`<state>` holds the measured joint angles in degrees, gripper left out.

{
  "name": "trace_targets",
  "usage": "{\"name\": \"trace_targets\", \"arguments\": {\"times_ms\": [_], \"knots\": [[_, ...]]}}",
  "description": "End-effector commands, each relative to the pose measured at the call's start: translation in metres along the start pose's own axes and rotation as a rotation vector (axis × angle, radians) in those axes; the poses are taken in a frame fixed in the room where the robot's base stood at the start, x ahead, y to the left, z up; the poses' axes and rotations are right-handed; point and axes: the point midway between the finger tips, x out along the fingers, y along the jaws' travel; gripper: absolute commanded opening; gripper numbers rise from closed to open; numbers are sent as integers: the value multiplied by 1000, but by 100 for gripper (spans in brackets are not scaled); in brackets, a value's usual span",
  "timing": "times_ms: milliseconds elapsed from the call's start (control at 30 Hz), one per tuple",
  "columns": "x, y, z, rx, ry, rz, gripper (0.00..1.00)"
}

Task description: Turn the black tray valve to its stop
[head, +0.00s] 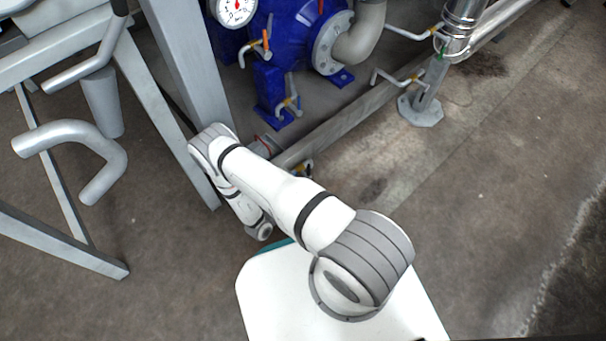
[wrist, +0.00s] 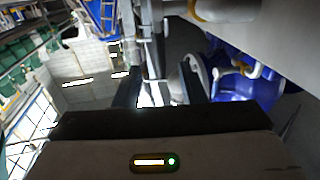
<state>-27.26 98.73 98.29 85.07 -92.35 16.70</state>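My gripper (wrist: 162,86) shows in the wrist view as two dark fingers standing apart with a gap between them. Nothing is held between the fingers. In the head view my arm folds over toward the pump frame, and my gripper cannot be made out there. I cannot pick out a black tray valve for certain in either view. A small dark and yellow fitting (head: 306,168) sits low by the frame rail, just beyond my forearm, too small to identify.
A blue pump (head: 290,40) with a dial gauge (head: 236,10) and several small orange-and-grey valves stands at the back. A grey steel frame (head: 165,100) with curved pipe (head: 75,135) is at left. A metal post (head: 428,90) stands at right. The right floor is open.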

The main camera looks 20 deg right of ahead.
Motion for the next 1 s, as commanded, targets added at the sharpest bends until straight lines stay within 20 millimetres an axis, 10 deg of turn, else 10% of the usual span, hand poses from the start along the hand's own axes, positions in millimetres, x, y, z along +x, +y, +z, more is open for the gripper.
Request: {"name": "trace_targets", "arguments": {"times_ms": [333, 1000], "knots": [[-41, 0, 0, -1, 0, 0, 37], [-44, 1, 0, -1, 0, 2, 37]]}}
